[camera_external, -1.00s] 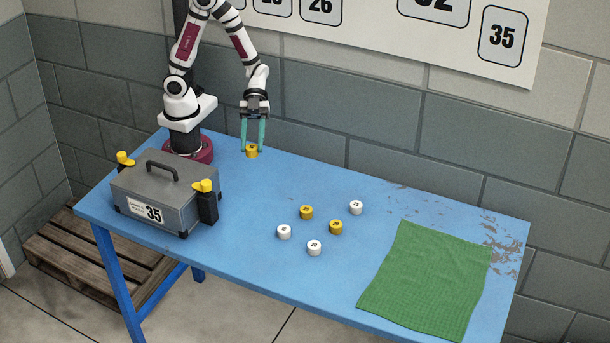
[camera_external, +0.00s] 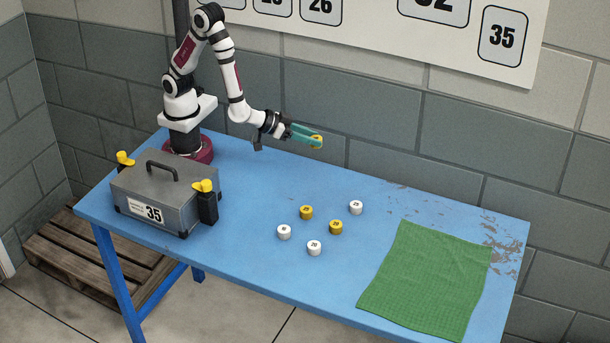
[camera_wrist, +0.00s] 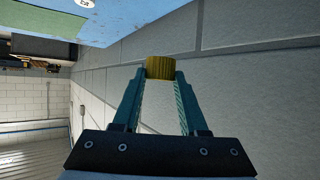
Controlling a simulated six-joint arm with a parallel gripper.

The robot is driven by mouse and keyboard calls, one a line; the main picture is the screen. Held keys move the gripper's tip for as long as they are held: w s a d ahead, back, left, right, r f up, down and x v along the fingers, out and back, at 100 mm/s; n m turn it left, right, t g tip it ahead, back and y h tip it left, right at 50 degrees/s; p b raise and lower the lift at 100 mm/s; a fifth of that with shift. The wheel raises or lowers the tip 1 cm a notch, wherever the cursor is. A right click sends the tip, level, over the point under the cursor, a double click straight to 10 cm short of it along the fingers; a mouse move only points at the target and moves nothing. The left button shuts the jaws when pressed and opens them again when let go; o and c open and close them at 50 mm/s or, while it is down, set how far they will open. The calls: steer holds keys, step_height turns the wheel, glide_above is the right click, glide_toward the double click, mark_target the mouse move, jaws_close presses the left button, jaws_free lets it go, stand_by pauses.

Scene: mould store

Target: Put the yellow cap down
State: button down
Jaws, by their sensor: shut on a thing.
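My gripper (camera_external: 309,137) is shut on a yellow cap (camera_external: 317,142) and holds it in the air above the back edge of the table. The gripper lies nearly level and points right. In the wrist view the held yellow cap (camera_wrist: 160,67) sits between the tips of the two teal fingers, with the grey wall behind it. Two other yellow caps, one (camera_external: 306,212) and another (camera_external: 336,227), stand apart on the blue table (camera_external: 250,235) near its middle.
White caps (camera_external: 284,232), (camera_external: 314,248) and (camera_external: 356,207) stand around the yellow ones. A green cloth (camera_external: 425,280) lies at the right. A grey case (camera_external: 165,190) marked 35 stands at the left. The block wall (camera_external: 380,130) is close behind. Bare table lies between case and caps.

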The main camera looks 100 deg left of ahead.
mark_target(270, 176)
steer(key=s+a+f+n+g+y, duration=0.3)
steer(key=s+f+n+g+y, duration=0.15)
steer(key=s, duration=0.45)
steer(key=shift+n+t+h, duration=0.25)
steer(key=shift+n+h, duration=0.1)
steer(key=shift+h, duration=0.1)
steer(key=f, duration=0.9)
steer(key=shift+s+d, duration=0.15)
steer(key=shift+s, duration=0.05)
steer(key=shift+f, duration=0.2)
steer(key=shift+c, duration=2.2)
jaws_free()
